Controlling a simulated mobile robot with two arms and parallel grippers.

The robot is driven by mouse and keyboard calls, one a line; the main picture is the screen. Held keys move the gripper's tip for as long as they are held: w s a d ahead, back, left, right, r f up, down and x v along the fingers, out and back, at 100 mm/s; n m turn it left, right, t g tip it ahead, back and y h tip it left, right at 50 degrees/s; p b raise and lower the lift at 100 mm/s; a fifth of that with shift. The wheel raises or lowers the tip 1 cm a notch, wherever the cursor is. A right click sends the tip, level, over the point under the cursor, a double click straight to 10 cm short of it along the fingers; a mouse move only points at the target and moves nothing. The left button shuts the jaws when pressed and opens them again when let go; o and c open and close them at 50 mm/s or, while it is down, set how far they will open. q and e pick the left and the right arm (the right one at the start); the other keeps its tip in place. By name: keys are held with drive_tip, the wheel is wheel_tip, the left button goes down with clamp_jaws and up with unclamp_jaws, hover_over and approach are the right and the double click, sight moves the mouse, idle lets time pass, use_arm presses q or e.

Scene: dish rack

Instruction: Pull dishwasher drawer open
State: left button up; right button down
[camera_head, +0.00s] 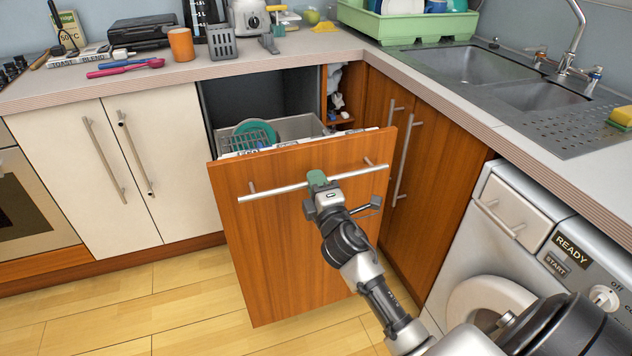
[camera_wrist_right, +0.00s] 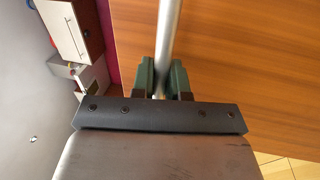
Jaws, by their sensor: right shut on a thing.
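The dishwasher drawer has a wooden front (camera_head: 285,235) with a long metal bar handle (camera_head: 265,193). The drawer stands pulled out from the counter. Its interior shows behind the front, with a teal plate (camera_head: 256,132) in a rack. My right gripper (camera_head: 317,179) is shut on the handle near its middle. In the right wrist view the handle bar (camera_wrist_right: 168,40) runs between the two green fingers of my gripper (camera_wrist_right: 166,80), with the wooden front (camera_wrist_right: 240,60) behind it. My left gripper is not in view.
A white washing machine (camera_head: 515,212) stands at the right. White cupboards (camera_head: 75,185) are to the left of the drawer, and a wooden cupboard (camera_head: 425,180) is to its right. The wooden floor (camera_head: 150,305) in front is clear at the left.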

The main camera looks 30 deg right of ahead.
drive_tip(key=c, duration=1.1)
unclamp_jaws()
drive_tip(key=shift+c, duration=0.2)
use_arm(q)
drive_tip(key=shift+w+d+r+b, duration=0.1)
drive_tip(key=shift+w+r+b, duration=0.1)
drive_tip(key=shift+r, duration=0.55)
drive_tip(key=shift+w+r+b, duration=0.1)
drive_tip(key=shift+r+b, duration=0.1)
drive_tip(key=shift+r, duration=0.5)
use_arm(e)
drive_tip(key=v, duration=1)
drive_tip(key=shift+s+f, duration=0.15)
drive_tip(key=shift+s, duration=0.25)
drive_tip(key=shift+a, duration=0.1)
